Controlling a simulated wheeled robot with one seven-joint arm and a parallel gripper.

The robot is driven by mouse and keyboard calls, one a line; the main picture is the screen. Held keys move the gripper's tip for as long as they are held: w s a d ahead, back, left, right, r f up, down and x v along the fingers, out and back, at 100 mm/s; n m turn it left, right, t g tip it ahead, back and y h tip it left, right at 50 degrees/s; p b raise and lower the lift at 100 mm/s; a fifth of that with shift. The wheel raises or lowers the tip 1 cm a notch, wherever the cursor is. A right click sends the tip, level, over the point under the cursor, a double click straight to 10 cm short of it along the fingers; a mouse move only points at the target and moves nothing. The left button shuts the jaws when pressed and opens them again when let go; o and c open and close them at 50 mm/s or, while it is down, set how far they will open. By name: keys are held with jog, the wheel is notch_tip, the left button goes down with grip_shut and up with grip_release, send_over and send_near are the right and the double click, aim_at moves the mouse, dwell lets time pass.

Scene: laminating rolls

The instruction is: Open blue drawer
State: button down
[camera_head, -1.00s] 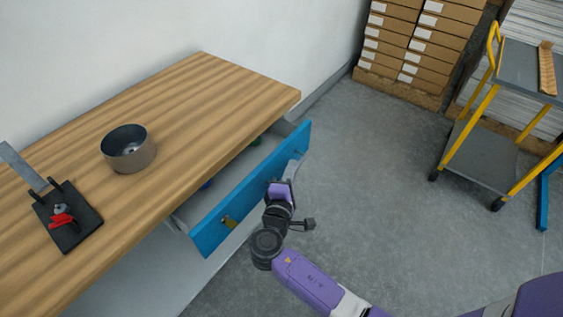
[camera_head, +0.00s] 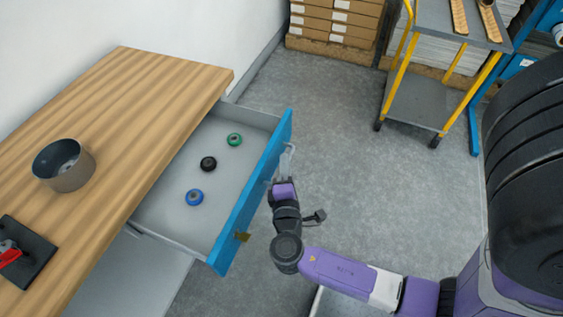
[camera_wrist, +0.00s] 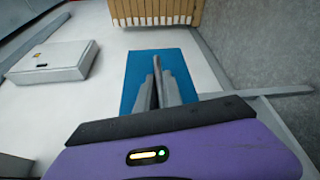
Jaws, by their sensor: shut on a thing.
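The blue drawer (camera_head: 252,195) under the wooden table is pulled well out, its grey interior showing in the head view. In it lie a green roll (camera_head: 234,139), a black roll (camera_head: 208,163) and a blue roll (camera_head: 194,197). My gripper (camera_head: 281,181) is at the outer face of the drawer front, shut on its pale handle (camera_head: 287,157). In the wrist view the fingers (camera_wrist: 159,78) are close together before the blue front (camera_wrist: 140,68); the part of the handle between them is hidden.
The wooden table (camera_head: 140,110) carries a metal bowl (camera_head: 64,165) and a black holder (camera_head: 27,255) with a red part. A yellow-framed cart (camera_head: 420,100) stands at the upper right. Stacked boxes (camera_head: 335,25) are at the back. Grey floor beyond the drawer is clear.

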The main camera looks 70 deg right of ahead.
jog(key=shift+a+f, duration=0.1)
jog(key=c, duration=1.5)
grip_release()
jog(key=v, duration=0.7)
jog(key=shift+a+b, duration=0.35)
jog(key=shift+b, duration=0.05)
jog(key=shift+s, duration=0.1)
